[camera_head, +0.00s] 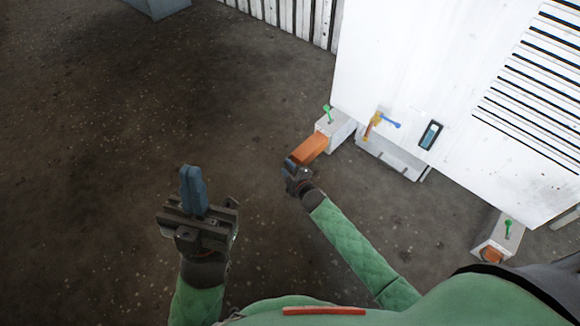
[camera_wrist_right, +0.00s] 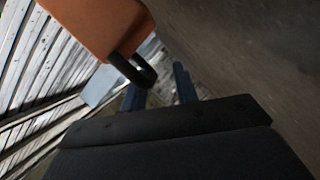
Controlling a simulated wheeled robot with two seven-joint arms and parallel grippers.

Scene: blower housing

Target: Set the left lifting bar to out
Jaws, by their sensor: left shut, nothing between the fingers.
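The left lifting bar (camera_head: 311,147) is an orange bar that sticks out of a pale socket at the lower left corner of the white housing (camera_head: 400,60). In the right wrist view, its orange end (camera_wrist_right: 95,25) carries a black loop handle (camera_wrist_right: 138,72). My right gripper (camera_head: 291,164) is at the bar's outer end. Its two blue fingers (camera_wrist_right: 160,85) are apart, with the loop close to the left finger; I cannot tell whether they touch. My left gripper (camera_head: 190,174) is shut and empty, over bare floor to the left of the bar.
A green handle (camera_head: 327,112) stands on the left socket. A yellow and blue valve (camera_head: 376,122) and a small gauge (camera_head: 431,134) are on the housing. Another orange bar (camera_head: 491,254) sits in a socket at the lower right.

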